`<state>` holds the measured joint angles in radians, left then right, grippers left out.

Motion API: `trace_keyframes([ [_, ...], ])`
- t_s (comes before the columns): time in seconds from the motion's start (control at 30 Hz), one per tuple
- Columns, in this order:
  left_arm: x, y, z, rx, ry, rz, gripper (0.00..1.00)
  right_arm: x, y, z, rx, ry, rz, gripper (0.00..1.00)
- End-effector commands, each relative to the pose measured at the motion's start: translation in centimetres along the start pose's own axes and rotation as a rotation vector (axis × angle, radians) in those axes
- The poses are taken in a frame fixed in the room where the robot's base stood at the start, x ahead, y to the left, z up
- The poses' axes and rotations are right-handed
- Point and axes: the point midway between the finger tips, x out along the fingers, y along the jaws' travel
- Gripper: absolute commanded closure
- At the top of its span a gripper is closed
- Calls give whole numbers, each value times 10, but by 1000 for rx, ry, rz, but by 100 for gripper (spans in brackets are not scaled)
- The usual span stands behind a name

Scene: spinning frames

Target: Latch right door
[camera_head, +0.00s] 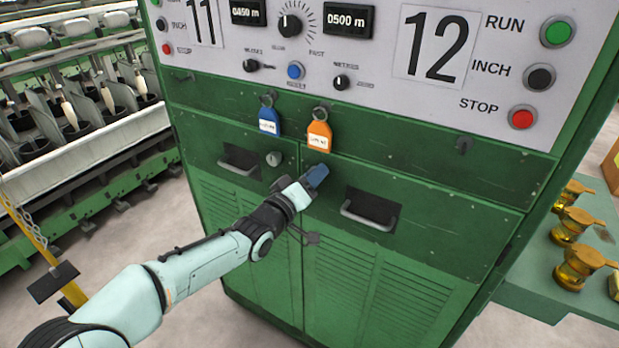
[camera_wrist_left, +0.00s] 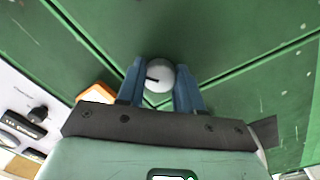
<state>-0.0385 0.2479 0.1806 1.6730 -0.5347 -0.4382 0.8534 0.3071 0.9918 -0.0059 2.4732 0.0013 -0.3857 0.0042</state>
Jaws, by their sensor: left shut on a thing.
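The right door (camera_head: 425,225) is a green panel with a recessed handle (camera_head: 370,214) on the front of the green cabinet. It looks flush with the cabinet front. My left gripper (camera_head: 316,176) is at this door's upper left corner, its blue fingers against the front. In the left wrist view my left gripper (camera_wrist_left: 160,92) is shut on a round silver latch knob (camera_wrist_left: 159,76) with a dark slot, one finger on each side. The gripper hides this knob in the head view. My right gripper is not in view.
The left door has its own silver latch (camera_head: 274,158) and handle (camera_head: 240,165). A blue tag (camera_head: 269,121) and an orange tag (camera_head: 319,135) hang just above my gripper. A control panel is above. Brass-coloured pots (camera_head: 572,225) stand on a green shelf at right.

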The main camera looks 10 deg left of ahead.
Motion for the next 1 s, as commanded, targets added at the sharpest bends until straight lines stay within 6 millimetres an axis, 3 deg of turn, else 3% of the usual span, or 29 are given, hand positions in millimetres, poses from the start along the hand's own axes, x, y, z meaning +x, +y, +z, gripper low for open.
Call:
trace_keyframes([
  [0.6, 0, -1, 2, -583, 26, 5, 100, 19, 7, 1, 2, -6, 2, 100],
  [1.0, 0, 0, 2, -859, 38, 7, 100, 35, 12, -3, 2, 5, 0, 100],
])
